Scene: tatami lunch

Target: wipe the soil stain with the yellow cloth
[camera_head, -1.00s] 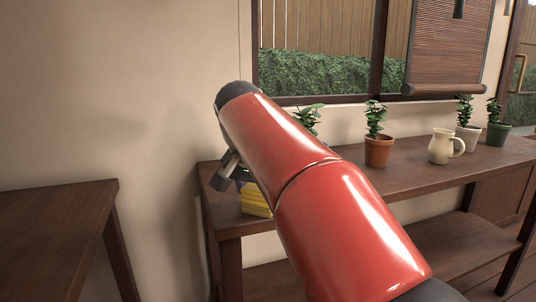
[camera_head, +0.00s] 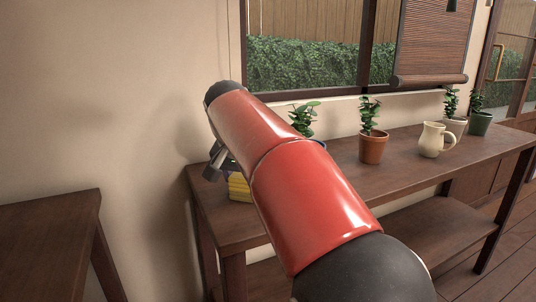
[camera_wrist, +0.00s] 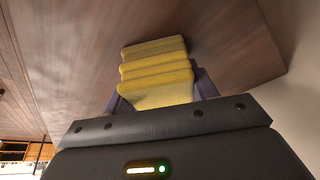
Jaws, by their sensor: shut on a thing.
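The yellow cloth (camera_wrist: 155,72) is a folded, ridged pad in the wrist view. My gripper (camera_wrist: 158,92) is shut on it, with a dark finger showing at each side. In the head view the cloth (camera_head: 239,188) shows partly behind my red arm, over the left end of the dark wooden bench (camera_head: 237,226). I cannot tell whether the cloth touches the bench top. No soil stain can be made out in either view; my arm hides part of the bench top.
A terracotta pot (camera_head: 372,148) with a plant and a cream jug (camera_head: 432,139) stand on the bench to the right. A white pot (camera_head: 456,126) and a green pot (camera_head: 480,123) stand farther right. Another plant (camera_head: 305,119) is partly behind my arm. A dark table (camera_head: 45,235) is at the left.

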